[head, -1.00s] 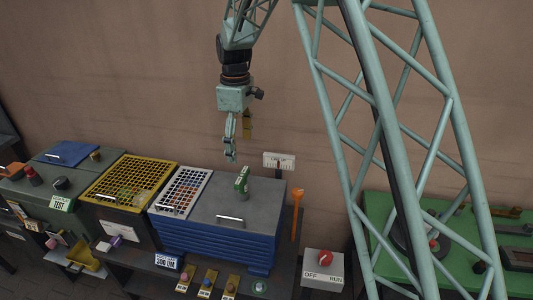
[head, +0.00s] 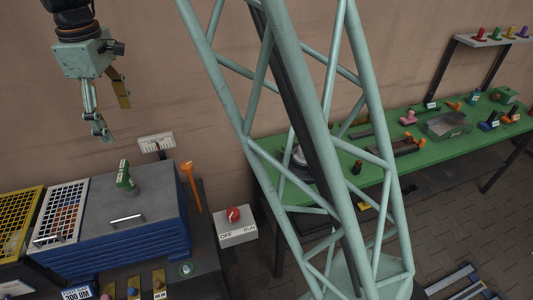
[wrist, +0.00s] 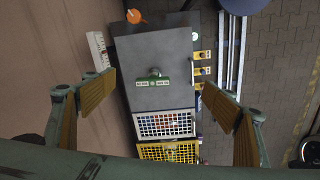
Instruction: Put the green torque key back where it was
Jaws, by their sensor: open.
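The green torque key (head: 124,176) stands upright on the grey top of the blue cabinet (head: 150,240). In the wrist view the key (wrist: 152,82) shows from above as a green crossbar with white marks, near the middle of the cabinet top. My gripper (head: 113,120) is open and empty, above the cabinet's back left part and a little left of the key in the head view. In the wrist view its tan-padded fingers (wrist: 158,86) are wide apart, one on each side of the key and not touching it.
A white grid (head: 62,208) and a yellow grid (head: 18,220) lie left of the cabinet top. An orange tool (head: 190,185) stands at its right. A red knob (head: 233,214) sits on the OFF/RUN box. A green bench (head: 320,180) and a shelf (head: 490,40) with coloured pieces are at right.

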